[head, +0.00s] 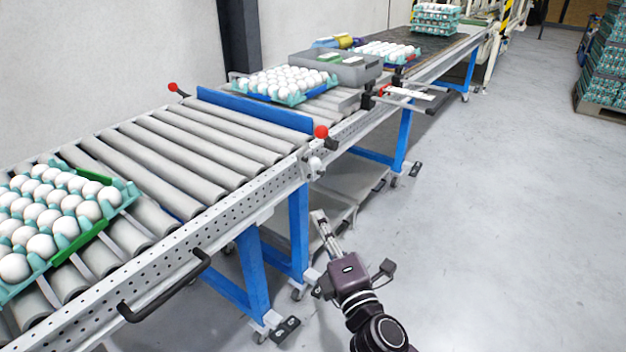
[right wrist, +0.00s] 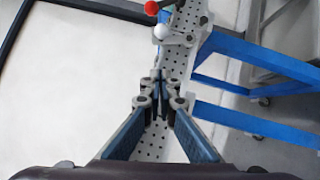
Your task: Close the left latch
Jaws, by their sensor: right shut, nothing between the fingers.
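A blue barrier (head: 255,110) lies across the roller conveyor, with a red-knobbed latch at each end. The left red knob (head: 173,87) is at the far side by the wall. The right red knob (head: 321,132) stands up at the near rail, with a white knob (head: 317,162) just below it. The right wrist view shows a red knob (right wrist: 151,8) and a white knob (right wrist: 161,31) at its top, beyond my fingertips. My right gripper (head: 318,215) is shut and empty, below and apart from the near latch. My left gripper is out of view.
A green tray of eggs (head: 92,240) sits on the near rollers. Another egg tray (head: 262,97) and a grey bin (head: 335,68) are behind the barrier. A black handle (head: 165,290) juts from the near rail. Blue legs (head: 299,230) stand below.

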